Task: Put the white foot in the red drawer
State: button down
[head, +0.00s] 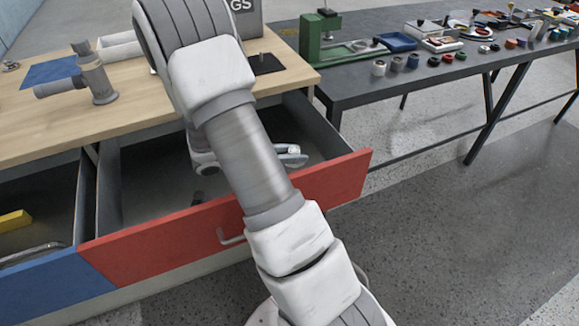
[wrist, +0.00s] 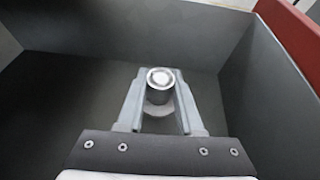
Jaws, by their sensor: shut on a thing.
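The red drawer (head: 145,248) is pulled open in the head view, and its red front edge also shows at the top right of the wrist view (wrist: 290,35). My gripper (wrist: 159,82) is inside the drawer's space, pointing toward its grey floor. Its two fingers are shut on the white foot (wrist: 159,105), a small round piece with a pale ring end and a wider white disc. In the head view my arm hides much of the drawer, and part of my gripper (head: 292,156) shows beyond it. I cannot tell whether the foot touches the floor.
The blue drawer (head: 60,296) at left is also open, with a yellow object (head: 14,220) inside. The wooden tabletop (head: 45,130) above carries a grey pipe-like part (head: 95,80) and a blue sheet (head: 50,72). A dark table (head: 400,85) with several small parts stands at right.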

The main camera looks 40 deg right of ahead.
jog(key=shift+f+b, duration=0.55)
jog(key=shift+f, duration=1.4)
jog(key=shift+f, duration=0.15)
jog(key=c, duration=0.6)
grip_release()
jog(key=shift+o, duration=0.2)
jog(key=shift+r, duration=0.3)
jog(key=p+v, duration=0.3)
jog(key=v, duration=0.9)
